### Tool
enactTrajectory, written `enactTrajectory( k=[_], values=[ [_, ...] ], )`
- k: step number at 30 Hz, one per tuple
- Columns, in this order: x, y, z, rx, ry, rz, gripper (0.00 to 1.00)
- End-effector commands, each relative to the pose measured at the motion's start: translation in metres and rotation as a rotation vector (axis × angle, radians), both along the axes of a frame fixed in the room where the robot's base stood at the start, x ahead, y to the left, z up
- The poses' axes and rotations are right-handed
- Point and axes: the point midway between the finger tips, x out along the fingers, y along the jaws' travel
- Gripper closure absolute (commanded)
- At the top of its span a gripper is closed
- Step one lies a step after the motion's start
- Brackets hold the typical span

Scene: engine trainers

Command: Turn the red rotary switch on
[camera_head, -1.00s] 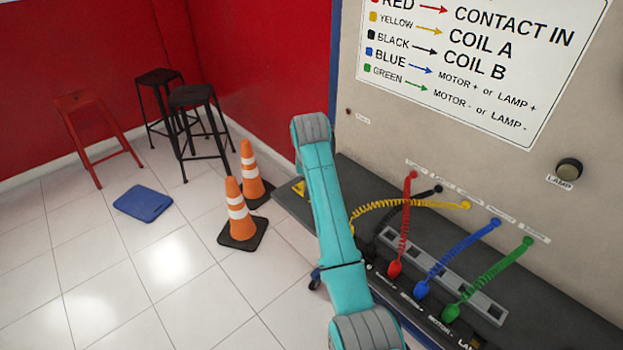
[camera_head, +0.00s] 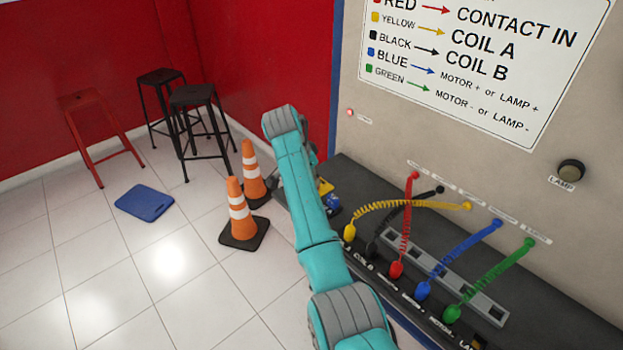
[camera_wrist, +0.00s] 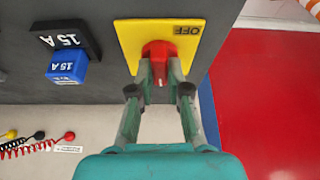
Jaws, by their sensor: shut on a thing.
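The red rotary switch (camera_wrist: 158,50) sits on a yellow plate (camera_wrist: 187,32) marked OFF, upside down in the wrist view. My gripper (camera_wrist: 159,85) has its two fingers on either side of the red knob and is shut on it. The knob's white mark lies between the fingertips, toward the bottom of the picture. In the head view a bit of the yellow plate (camera_head: 326,187) shows beside my arm; the knob and my gripper are hidden there.
A blue 15 A block (camera_wrist: 67,66) and a black 15 A block (camera_wrist: 67,40) stand close beside the plate. Coloured coiled leads, such as the red one (camera_head: 405,230), run from bench to panel. Traffic cones (camera_head: 240,215) and stools stand on the floor at left.

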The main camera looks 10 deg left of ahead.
Motion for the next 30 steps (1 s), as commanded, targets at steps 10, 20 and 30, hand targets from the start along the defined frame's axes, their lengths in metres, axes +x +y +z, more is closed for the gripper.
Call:
enactTrajectory(
  k=[10,20,30],
  values=[
    [0.0001,0.0006,0.0001,0.001,-0.001,-0.055,1.0],
    [0.0001,0.0006,0.0001,0.002,0.0,-0.056,1.0],
    [0.0002,0.0004,0.0,0.0,0.0,-0.055,0.58]
  ],
)
